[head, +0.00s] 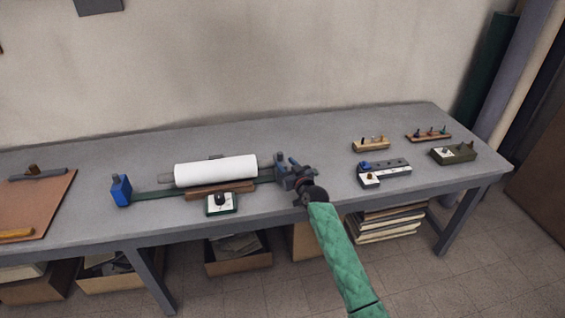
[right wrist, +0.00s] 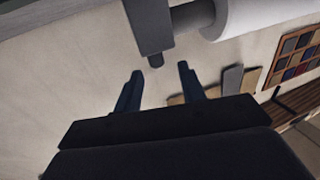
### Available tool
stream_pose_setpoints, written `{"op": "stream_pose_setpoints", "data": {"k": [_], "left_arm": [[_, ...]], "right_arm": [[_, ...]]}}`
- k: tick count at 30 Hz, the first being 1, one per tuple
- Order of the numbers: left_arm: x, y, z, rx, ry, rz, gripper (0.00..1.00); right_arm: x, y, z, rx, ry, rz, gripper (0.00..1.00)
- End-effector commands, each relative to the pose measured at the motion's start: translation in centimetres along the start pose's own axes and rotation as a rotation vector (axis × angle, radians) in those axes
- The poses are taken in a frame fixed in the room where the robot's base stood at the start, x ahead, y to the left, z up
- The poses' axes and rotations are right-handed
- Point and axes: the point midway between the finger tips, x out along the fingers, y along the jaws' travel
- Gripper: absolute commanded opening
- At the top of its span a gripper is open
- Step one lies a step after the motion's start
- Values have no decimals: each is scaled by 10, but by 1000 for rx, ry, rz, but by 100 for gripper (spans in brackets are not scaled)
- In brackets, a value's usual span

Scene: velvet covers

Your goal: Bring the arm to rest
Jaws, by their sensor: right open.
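My right arm in a green quilted sleeve (head: 343,257) reaches up from the bottom of the head view to the bench. My right gripper (head: 286,160) is at the right end of the roller stand, close to its right upright. In the right wrist view my right gripper (right wrist: 160,78) has its two dark fingers apart with nothing between them. A grey upright (right wrist: 150,25) of the stand is just beyond the fingertips. The white roll (head: 215,170) lies across the stand and also shows in the right wrist view (right wrist: 262,14). My left gripper is not in view.
The grey bench (head: 310,145) carries a blue end block (head: 121,190), a white box with a dark knob (head: 221,204), and a brown board (head: 45,205) at left. Several small peg blocks and boxes (head: 384,172) stand at right. The bench's back middle is clear.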

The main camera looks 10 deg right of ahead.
Motion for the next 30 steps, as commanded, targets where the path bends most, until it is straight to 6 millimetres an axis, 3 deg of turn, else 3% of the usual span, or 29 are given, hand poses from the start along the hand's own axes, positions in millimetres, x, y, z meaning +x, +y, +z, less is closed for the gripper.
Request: {"op": "stream_pose_setpoints", "data": {"k": [6, 20, 23, 26, 30], "left_arm": [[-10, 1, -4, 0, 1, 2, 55], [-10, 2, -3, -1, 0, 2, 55], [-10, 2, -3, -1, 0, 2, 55], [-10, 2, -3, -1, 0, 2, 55], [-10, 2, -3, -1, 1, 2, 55]], "right_arm": [[-10, 0, 0, -1, 1, 0, 40], [-13, -2, 2, -1, -7, -3, 40], [-25, -9, 11, -2, -39, -17, 40], [-49, -23, 29, -5, -106, -41, 40], [-101, -47, 60, -8, -245, -79, 40]]}}
